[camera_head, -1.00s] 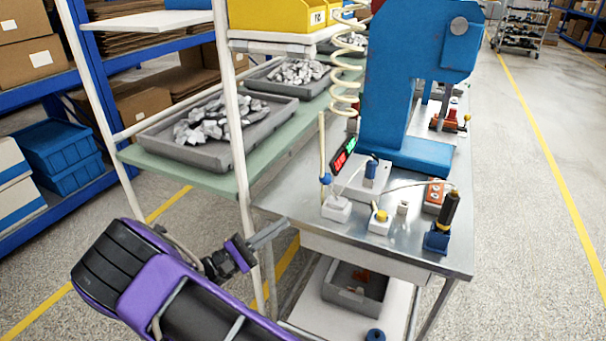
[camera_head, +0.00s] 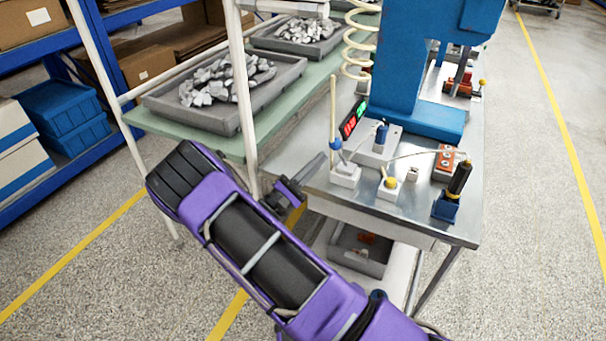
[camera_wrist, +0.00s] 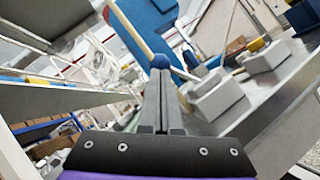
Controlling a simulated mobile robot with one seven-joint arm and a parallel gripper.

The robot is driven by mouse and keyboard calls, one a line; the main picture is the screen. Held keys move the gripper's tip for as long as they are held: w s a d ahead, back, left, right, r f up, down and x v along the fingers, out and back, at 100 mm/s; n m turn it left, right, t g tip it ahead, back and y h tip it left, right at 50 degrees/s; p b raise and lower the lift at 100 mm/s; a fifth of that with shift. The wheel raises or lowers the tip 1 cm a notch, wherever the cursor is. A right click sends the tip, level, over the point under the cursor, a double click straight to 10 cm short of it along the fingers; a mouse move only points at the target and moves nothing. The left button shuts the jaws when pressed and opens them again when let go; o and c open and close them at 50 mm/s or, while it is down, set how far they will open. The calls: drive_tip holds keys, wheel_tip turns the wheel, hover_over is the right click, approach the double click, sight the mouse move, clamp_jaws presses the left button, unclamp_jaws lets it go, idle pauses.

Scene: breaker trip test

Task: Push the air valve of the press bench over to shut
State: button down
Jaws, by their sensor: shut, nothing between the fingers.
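A small white block (camera_head: 345,174) with a blue ball (camera_head: 336,145) above it sits at the near left of the press bench top (camera_head: 420,205); it appears to be the air valve. I cannot tell whether the tip touches the ball.
A yellow-knobbed box (camera_head: 390,188), an orange button box (camera_head: 446,163) and a black handle in a blue base (camera_head: 453,196) stand to the right. The blue press (camera_head: 405,75) rises behind. A white rack post (camera_head: 242,100) stands left of my gripper. A grey bin (camera_head: 358,252) is below.

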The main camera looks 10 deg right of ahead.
drive_tip(key=shift+x, duration=0.9)
drive_tip(key=shift+s+d+r+m+g, duration=0.15)
drive_tip(key=shift+r+m+g, duration=0.15)
drive_tip(key=shift+m+g, duration=0.45)
drive_tip(key=shift+r+m, duration=0.1)
drive_tip(key=shift+m, duration=0.25)
drive_tip(key=s+d+r+m+g+y+b, duration=0.1)
drive_tip(key=s+d+m+g+y+b, duration=0.1)
drive_tip(key=m, duration=0.8)
drive_tip(key=shift+s+d+r+g+y+b, duration=0.35)
drive_tip(key=shift+s+d+g+y, duration=0.35)
drive_tip(key=shift+d+g+y, duration=0.6)
drive_tip(key=shift+d+m, duration=0.25)
drive_tip(key=shift+m, duration=0.05)
drive_tip(key=shift+a, duration=0.1)
